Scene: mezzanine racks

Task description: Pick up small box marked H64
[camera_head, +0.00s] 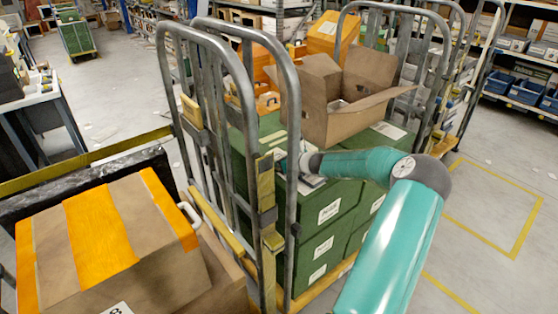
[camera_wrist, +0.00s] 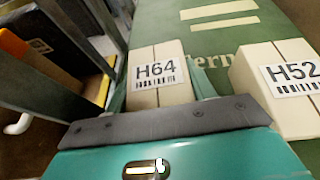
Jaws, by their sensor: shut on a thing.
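The small box marked H64 (camera_wrist: 157,92) is pale cream with a white label and barcode, in the middle of the wrist view. My gripper (camera_wrist: 160,88) has a finger on each side of it and is shut on it. The box appears to be at the green surface (camera_wrist: 225,45); I cannot tell whether it still touches it. In the head view my gripper is largely hidden behind the cage bars and my arm, above the green boxes (camera_head: 328,212).
A similar box marked H52 (camera_wrist: 287,85) sits to the right, apart from H64. An open cardboard box (camera_head: 335,110) stands behind my wrist. The metal cage frame (camera_head: 290,130) rises close on the left. An orange-striped carton (camera_head: 105,240) is at lower left. Open floor lies right.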

